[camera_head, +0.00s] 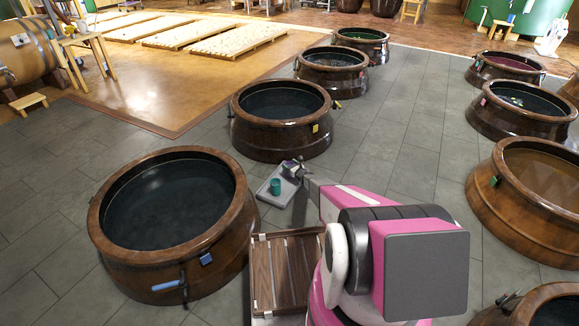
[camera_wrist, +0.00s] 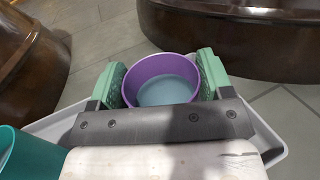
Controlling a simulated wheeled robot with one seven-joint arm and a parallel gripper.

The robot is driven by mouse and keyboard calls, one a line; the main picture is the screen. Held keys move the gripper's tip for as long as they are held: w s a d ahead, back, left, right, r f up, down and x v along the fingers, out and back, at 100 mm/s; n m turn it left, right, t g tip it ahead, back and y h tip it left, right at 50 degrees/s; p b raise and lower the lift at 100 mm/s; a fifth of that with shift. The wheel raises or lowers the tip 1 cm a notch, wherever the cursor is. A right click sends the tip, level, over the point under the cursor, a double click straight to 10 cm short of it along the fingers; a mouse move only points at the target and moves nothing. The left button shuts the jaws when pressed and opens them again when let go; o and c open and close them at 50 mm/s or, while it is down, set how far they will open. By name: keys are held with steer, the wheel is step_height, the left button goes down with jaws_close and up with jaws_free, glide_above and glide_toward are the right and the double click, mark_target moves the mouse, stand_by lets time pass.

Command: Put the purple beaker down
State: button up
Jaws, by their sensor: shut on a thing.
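The purple beaker (camera_wrist: 158,72) is between the two green fingers of my gripper (camera_wrist: 162,78) in the wrist view, mouth toward the camera, with a pale blue-grey inside. My gripper is shut on it. A pale tray (camera_wrist: 268,140) shows around and below the gripper; I cannot tell whether the beaker touches it. A teal beaker (camera_wrist: 32,155) is at the lower left of the wrist view. In the head view my gripper (camera_head: 293,168) is at the far end of the tray (camera_head: 266,197), beside the teal beaker (camera_head: 276,186). The purple beaker cannot be made out there.
Large brown jars with dark liquid stand close by: one at left (camera_head: 245,225), one behind the tray (camera_head: 290,140). A slatted wooden rack (camera_head: 262,275) is nearer me. More jars line the right side. Grey tiled floor (camera_head: 385,150) is clear between the rows.

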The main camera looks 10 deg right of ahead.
steer(key=shift+f, duration=0.2)
steer(key=o, duration=1.1)
steer(key=shift+o, duration=0.2)
